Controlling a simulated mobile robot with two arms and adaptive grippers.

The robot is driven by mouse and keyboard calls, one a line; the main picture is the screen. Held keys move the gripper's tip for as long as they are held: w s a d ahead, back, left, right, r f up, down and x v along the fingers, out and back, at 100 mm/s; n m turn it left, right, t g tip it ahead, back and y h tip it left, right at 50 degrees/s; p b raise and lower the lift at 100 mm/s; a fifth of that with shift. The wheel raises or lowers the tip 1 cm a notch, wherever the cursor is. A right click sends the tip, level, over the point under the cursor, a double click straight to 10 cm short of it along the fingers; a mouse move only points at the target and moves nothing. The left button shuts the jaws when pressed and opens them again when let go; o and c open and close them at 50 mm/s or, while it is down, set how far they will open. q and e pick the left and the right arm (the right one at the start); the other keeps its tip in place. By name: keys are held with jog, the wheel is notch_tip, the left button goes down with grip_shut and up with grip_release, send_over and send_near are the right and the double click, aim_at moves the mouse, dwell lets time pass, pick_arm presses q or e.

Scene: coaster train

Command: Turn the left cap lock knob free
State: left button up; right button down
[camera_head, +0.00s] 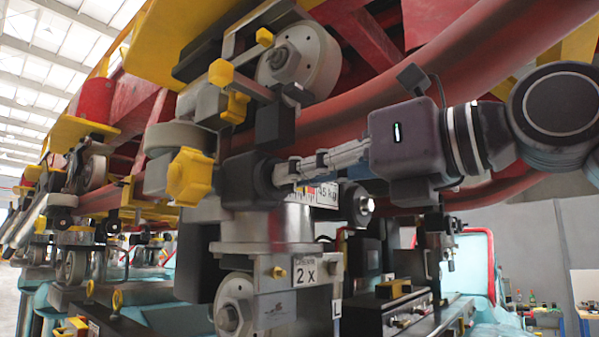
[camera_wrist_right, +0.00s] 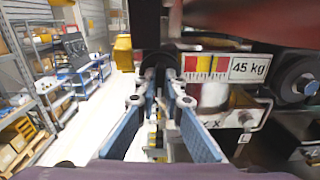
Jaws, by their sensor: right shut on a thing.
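My right gripper (camera_head: 283,174) reaches in from the right in the head view. Its fingers are shut on a dark round knob (camera_head: 249,178) on the side of the wheel assembly. In the right wrist view the fingers (camera_wrist_right: 162,98) run forward to the same dark knob (camera_wrist_right: 160,70), whose grip area is partly hidden by them. A yellow lobed knob (camera_head: 190,177) sits just left of the dark knob, and it also shows in the right wrist view (camera_wrist_right: 123,52). My left gripper is not in view.
A grey wheel (camera_head: 298,60) and red tube rail (camera_head: 455,75) lie above the right gripper. A "45 kg" label (camera_wrist_right: 248,67) and a "2 x" plate (camera_head: 307,271) are close by. Shelving (camera_wrist_right: 45,85) and open floor show in the right wrist view.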

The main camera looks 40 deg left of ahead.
jog(key=shift+f+n, duration=0.1)
jog(key=shift+n, duration=0.5)
jog(key=c, duration=2)
grip_release()
jog(key=shift+c, duration=0.2)
jog(key=d, duration=1.2)
jog(key=shift+s, duration=0.45)
